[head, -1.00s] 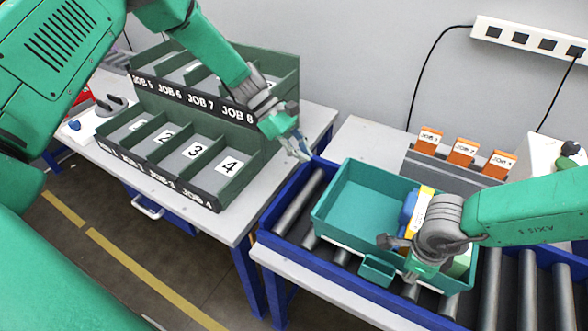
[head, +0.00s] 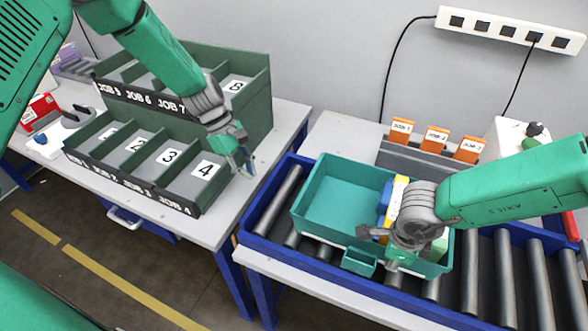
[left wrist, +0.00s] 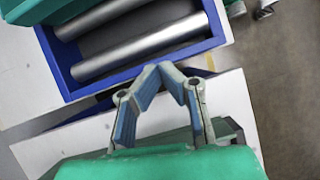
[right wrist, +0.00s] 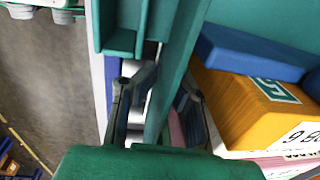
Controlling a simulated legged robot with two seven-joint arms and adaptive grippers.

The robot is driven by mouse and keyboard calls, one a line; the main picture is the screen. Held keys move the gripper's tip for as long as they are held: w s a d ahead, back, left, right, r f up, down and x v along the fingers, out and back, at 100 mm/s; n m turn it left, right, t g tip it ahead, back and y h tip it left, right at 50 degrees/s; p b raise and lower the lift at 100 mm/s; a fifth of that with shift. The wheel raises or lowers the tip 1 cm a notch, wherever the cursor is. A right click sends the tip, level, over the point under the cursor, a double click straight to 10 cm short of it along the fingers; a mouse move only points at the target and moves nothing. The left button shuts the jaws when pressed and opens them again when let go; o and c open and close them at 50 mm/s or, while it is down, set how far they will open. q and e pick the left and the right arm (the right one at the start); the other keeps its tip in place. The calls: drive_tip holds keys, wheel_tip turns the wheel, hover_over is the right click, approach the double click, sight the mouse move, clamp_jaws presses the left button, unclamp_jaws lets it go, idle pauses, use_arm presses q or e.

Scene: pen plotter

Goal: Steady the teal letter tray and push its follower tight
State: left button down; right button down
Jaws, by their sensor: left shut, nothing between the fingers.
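The teal letter tray (head: 330,190) sits on the roller conveyor, its left part empty. A blue piece (head: 385,197) and a yellow-orange block stand in its right part. They also show in the right wrist view as a blue piece (right wrist: 240,55) and an orange block (right wrist: 235,100); I cannot tell which part is the follower. My right gripper (head: 398,258) is at the tray's near wall beside the small front pocket (head: 359,262); its fingers (right wrist: 165,90) straddle and close on the wall (right wrist: 172,75). My left gripper (head: 246,170) is shut and empty by the bin table's right edge, its fingertips (left wrist: 165,68) together.
A green bin rack (head: 180,175) with numbered compartments stands on the left table. The blue conveyor frame (head: 262,215) lies right of a gap between tables. Orange job cards (head: 435,138) stand behind the tray. A power strip (head: 510,30) is on the wall.

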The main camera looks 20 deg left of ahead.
use_arm(q)
drive_tip(key=w+d+r+h, duration=0.1)
drive_tip(key=w+d+r, duration=0.25)
drive_tip(key=d, duration=0.45)
use_arm(e)
drive_tip(key=shift+a, duration=0.25)
drive_tip(key=shift+d, duration=0.35)
use_arm(q)
drive_tip(key=n+t+h, duration=0.1)
drive_tip(key=n+h, duration=0.1)
approach(381, 207)
drive_tip(key=w+f, duration=0.3)
drive_tip(key=f, duration=0.3)
use_arm(e)
drive_tip(key=shift+a, duration=0.4)
drive_tip(key=shift+d, duration=0.45)
use_arm(q)
drive_tip(key=d, duration=0.4)
drive_tip(key=shift+w+d+r, duration=0.1)
drive_tip(key=shift+w+d, duration=0.1)
